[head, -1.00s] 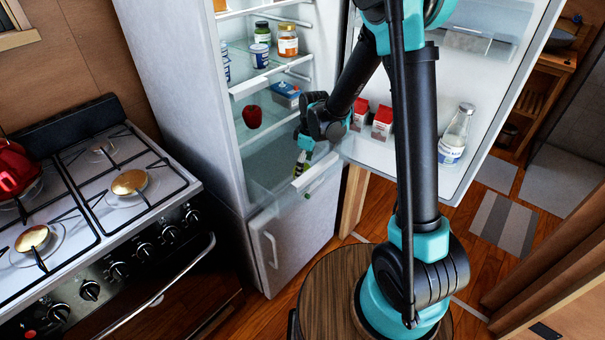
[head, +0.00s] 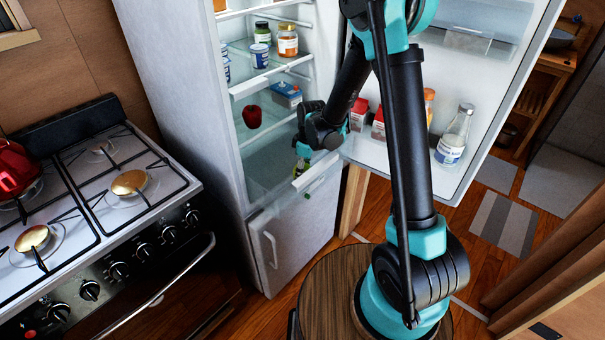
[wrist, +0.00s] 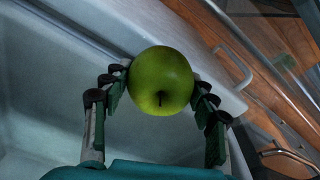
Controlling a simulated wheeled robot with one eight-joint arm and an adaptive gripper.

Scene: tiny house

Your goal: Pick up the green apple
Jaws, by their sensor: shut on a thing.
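The green apple (wrist: 160,82) sits between the fingertips of my gripper (wrist: 163,88) in the wrist view, with its stem end facing the camera. The fingers are shut on it, one on each side. In the head view my gripper (head: 302,168) is low in the open fridge (head: 175,90), by the front edge of its lowest compartment. The apple cannot be made out clearly there, as the gripper and wrist largely cover that spot.
A red apple (head: 252,116) and a blue carton (head: 287,95) are in the fridge, with jars (head: 288,40) on the shelf above. The open fridge door holds red cartons (head: 358,115) and a bottle (head: 454,135). A stove (head: 100,200) stands left.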

